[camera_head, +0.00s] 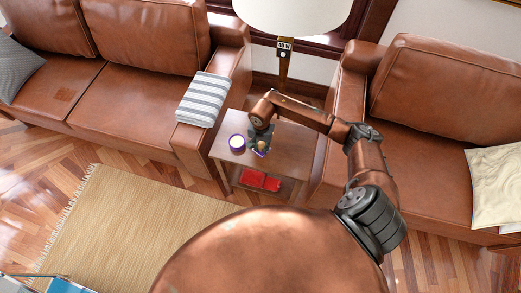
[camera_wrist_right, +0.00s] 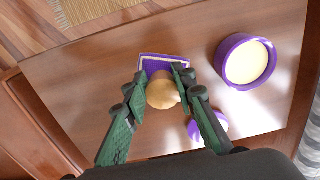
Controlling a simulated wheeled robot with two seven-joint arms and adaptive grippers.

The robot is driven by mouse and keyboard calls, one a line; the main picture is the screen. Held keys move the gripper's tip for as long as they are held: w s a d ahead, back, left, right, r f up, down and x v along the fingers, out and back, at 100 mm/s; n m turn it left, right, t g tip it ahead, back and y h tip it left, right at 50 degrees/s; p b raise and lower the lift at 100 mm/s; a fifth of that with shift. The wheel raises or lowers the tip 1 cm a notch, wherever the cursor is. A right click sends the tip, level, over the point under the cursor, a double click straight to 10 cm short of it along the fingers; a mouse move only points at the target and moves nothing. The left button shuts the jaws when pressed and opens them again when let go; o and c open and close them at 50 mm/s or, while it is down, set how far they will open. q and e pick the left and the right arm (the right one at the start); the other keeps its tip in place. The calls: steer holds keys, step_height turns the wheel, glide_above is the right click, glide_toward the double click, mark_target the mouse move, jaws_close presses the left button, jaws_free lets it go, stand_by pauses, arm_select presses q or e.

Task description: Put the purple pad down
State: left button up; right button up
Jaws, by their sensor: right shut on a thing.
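The purple pad (camera_wrist_right: 161,61) is a flat piece with a pale band along its edge and shows at the fingertips in the right wrist view. A rounded tan knob (camera_wrist_right: 162,92) sits between the fingers in front of it. My right gripper (camera_wrist_right: 160,76) is shut on the pad, over the small wooden side table (camera_head: 290,142). In the head view the gripper (camera_head: 260,146) hides most of the pad. I cannot tell whether the pad touches the tabletop. My left gripper is not in view.
A purple tub with a cream top (camera_wrist_right: 246,62) stands on the table close to the gripper. Another purple piece (camera_wrist_right: 208,127) shows partly behind a finger. A red thing (camera_head: 260,181) lies on the lower shelf. Brown sofas (camera_head: 140,95) flank the table.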

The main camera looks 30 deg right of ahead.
mark_target(261, 151)
step_height(261, 151, down, 3)
steer(key=shift+s+r, duration=0.1)
steer(key=shift+f+b, duration=0.25)
steer(key=shift+b, duration=0.15)
steer(key=o, duration=1.1)
steer(key=shift+r, duration=0.1)
